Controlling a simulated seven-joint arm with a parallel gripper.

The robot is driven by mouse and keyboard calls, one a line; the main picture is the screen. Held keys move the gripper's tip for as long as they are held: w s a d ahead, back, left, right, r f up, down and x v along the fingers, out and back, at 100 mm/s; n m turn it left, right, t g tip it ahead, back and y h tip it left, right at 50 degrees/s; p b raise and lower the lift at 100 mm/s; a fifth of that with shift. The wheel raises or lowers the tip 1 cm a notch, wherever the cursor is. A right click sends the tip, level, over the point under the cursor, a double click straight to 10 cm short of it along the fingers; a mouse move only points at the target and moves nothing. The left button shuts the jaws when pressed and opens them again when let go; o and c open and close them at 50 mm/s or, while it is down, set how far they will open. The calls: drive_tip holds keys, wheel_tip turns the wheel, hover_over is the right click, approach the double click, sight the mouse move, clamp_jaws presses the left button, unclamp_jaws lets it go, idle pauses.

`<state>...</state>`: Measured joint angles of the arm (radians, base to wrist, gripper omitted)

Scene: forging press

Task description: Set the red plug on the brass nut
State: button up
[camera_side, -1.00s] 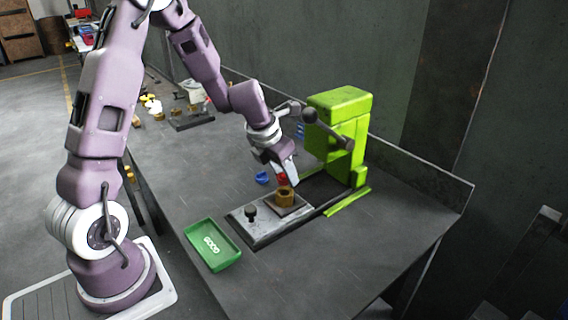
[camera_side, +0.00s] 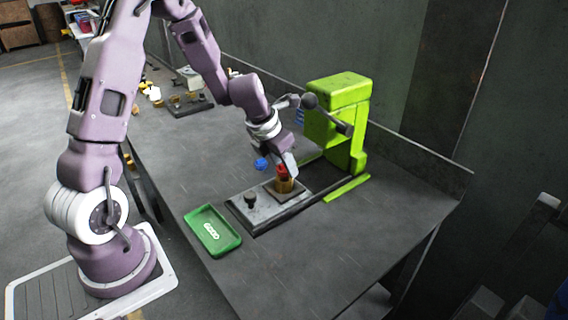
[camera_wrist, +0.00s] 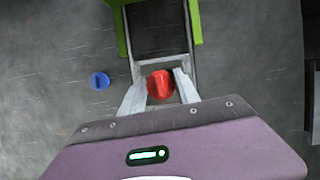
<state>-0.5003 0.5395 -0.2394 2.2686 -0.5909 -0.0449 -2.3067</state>
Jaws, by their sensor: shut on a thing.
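The red plug (camera_side: 282,171) is between the fingers of my gripper (camera_side: 286,170), and my gripper is shut on it. In the wrist view the red plug (camera_wrist: 160,84) shows from above between the two fingertips (camera_wrist: 160,88). The brass nut (camera_side: 285,185) stands on a plate on the press slide, right below the plug. The plug's lower end is at the nut's top; I cannot tell whether it touches. In the wrist view the nut is hidden under the plug.
A green press (camera_side: 340,100) with a lever stands behind the slide (camera_side: 262,205). A green tray (camera_side: 212,231) lies at the left front. A blue plug (camera_side: 262,164) lies on the table behind the slide; it also shows in the wrist view (camera_wrist: 99,80). The front right of the table is clear.

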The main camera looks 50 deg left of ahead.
drive_tip(key=shift+f, duration=0.5)
drive_tip(key=o, duration=0.8)
drive_tip(key=shift+o, duration=0.2)
drive_tip(key=w+v, duration=0.1)
drive_tip(key=v, duration=0.8)
drive_tip(key=shift+r, duration=0.55)
drive_tip(key=shift+s, duration=0.1)
